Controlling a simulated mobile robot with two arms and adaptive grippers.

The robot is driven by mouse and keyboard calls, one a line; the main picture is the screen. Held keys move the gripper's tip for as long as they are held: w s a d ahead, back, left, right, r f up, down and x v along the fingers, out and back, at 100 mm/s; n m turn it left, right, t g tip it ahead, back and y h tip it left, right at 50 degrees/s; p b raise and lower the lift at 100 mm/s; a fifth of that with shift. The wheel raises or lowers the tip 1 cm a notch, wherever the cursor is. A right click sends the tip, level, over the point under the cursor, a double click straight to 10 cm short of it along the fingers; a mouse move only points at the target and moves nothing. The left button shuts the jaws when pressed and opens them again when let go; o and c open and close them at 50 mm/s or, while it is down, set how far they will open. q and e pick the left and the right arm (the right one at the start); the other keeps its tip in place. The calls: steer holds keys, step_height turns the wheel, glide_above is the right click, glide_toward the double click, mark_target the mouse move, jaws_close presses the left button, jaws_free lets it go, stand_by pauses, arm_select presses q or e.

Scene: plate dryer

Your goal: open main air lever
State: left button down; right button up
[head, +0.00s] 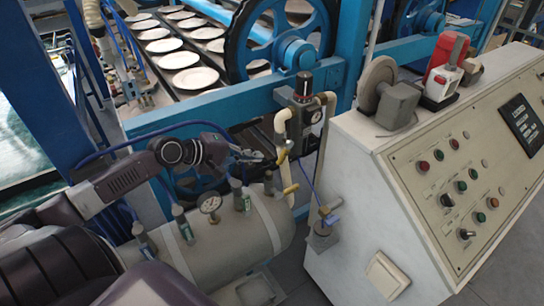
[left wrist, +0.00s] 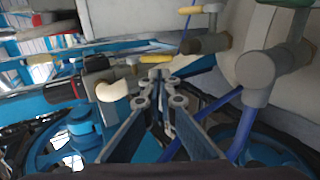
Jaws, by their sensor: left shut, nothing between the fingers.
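My left gripper (head: 258,157) is shut and empty beside the pale air pipe (head: 281,125) above the tank. A small yellow lever (head: 283,155) on that pipe is just right of its fingertips. In the left wrist view, the gripper (left wrist: 160,76) points at a yellow lever (left wrist: 156,59), with its tips very close to it; I cannot tell whether they touch. A second yellow lever (head: 291,188) sits lower, near the tank's right end. No label shows which lever is the main air one. My right gripper is not in view.
The grey air tank (head: 240,238) with a gauge (head: 210,203) lies below my left gripper. A black regulator (head: 303,110) stands behind the pipe. The control cabinet (head: 352,190) closes off the right side. Blue frame and plates (head: 195,77) lie behind.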

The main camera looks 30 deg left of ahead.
mark_target(279, 159)
arm_select(q)
steer(key=p+x, duration=0.1)
steer(key=x, duration=0.6)
steer(key=shift+d+p, duration=0.2)
steer(key=shift+p, duration=0.1)
steer(key=shift+f, duration=0.1)
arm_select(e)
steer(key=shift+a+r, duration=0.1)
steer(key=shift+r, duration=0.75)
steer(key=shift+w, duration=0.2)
arm_select(q)
steer(key=shift+w+f, duration=0.25)
steer(key=shift+f, duration=0.1)
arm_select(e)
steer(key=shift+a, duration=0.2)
